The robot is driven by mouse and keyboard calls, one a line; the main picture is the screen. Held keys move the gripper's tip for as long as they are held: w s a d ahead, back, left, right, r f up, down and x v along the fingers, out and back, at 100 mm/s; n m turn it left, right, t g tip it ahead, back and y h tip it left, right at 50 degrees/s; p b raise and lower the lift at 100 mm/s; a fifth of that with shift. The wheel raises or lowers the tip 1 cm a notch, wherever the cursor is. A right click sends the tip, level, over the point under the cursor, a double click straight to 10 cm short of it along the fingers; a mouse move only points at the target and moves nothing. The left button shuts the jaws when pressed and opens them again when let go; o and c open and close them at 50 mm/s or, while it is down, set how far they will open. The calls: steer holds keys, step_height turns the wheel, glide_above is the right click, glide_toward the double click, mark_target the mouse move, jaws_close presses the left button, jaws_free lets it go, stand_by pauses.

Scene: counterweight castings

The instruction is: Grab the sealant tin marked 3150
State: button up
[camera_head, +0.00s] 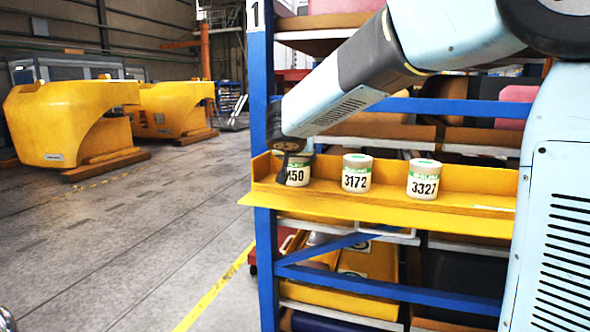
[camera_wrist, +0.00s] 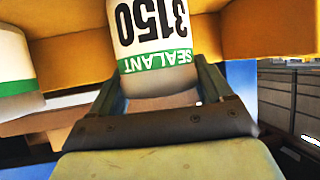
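The sealant tin marked 3150 (camera_head: 298,172) stands upright at the left end of a yellow shelf tray. Its label is partly covered by a dark finger in the head view, leaving about "150" showing. In the wrist view the tin (camera_wrist: 155,30) appears upside down, with the full number and a green SEALANT band. My gripper (camera_wrist: 158,78) has one finger on each side of this tin, close to its edges. I cannot tell whether both fingers press on it. The tin marked 3172 (camera_head: 357,173) and the tin marked 3327 (camera_head: 424,179) stand to its right.
The yellow tray (camera_head: 470,214) has a raised back and sits on a rack with a blue post (camera_head: 259,90) just left of the tins. Shelves above and below hold panels and parts. Yellow castings (camera_head: 65,120) rest on the floor at left. Open floor lies between.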

steer(key=c, duration=0.7)
steer(key=shift+r, duration=0.1)
steer(key=shift+c, duration=0.2)
